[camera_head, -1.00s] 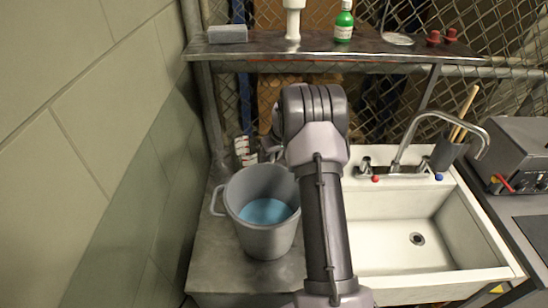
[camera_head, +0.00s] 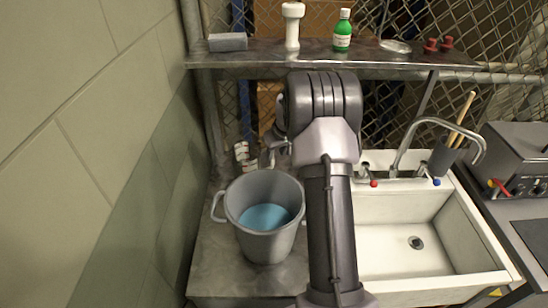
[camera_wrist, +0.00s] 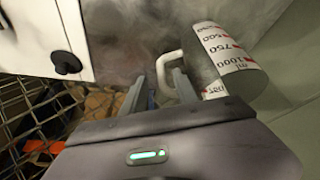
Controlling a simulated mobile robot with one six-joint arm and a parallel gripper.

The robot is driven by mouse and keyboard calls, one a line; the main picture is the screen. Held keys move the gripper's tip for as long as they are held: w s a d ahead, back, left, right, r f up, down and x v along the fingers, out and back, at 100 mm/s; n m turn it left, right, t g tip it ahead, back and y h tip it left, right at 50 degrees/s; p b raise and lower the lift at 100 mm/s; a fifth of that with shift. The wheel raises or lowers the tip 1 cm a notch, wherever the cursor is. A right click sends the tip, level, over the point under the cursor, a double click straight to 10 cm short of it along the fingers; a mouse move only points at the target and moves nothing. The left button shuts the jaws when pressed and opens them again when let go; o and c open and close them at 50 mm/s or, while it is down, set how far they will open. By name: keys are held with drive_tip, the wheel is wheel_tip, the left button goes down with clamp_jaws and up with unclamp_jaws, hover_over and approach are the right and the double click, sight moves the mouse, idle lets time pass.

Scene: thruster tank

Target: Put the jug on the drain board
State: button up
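In the head view my gripper (camera_head: 276,152) is partly hidden by my arm. The drain board (camera_head: 215,262) is the grey metal surface left of the sink.
The bucket (camera_head: 262,190) with blue liquid stands on the drain board, close in front of the jug. The white sink (camera_head: 400,245) is to the right. A shelf (camera_head: 370,58) with bottles runs above, before a wire fence. A wall (camera_head: 90,150) bounds the left.

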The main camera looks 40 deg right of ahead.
drive_tip(key=s+a+r+t+y, duration=0.1)
drive_tip(key=s+a+r, duration=0.5)
drive_tip(key=a+r, duration=0.55)
drive_tip(key=s+a+r, duration=0.6)
drive_tip(key=a+r, duration=0.5)
drive_tip(key=a, duration=0.2)
drive_tip(key=s+a+m+y, duration=0.1)
drive_tip(key=s+a, duration=0.5)
drive_tip(key=s, duration=0.3)
drive_tip(key=s+a+m+y, duration=0.1)
drive_tip(key=s+a, duration=0.5)
drive_tip(key=s, duration=0.4)
wheel_tip(320, 180, down, 10)
drive_tip(key=b, duration=0.8)
drive_tip(key=shift+r, duration=0.2)
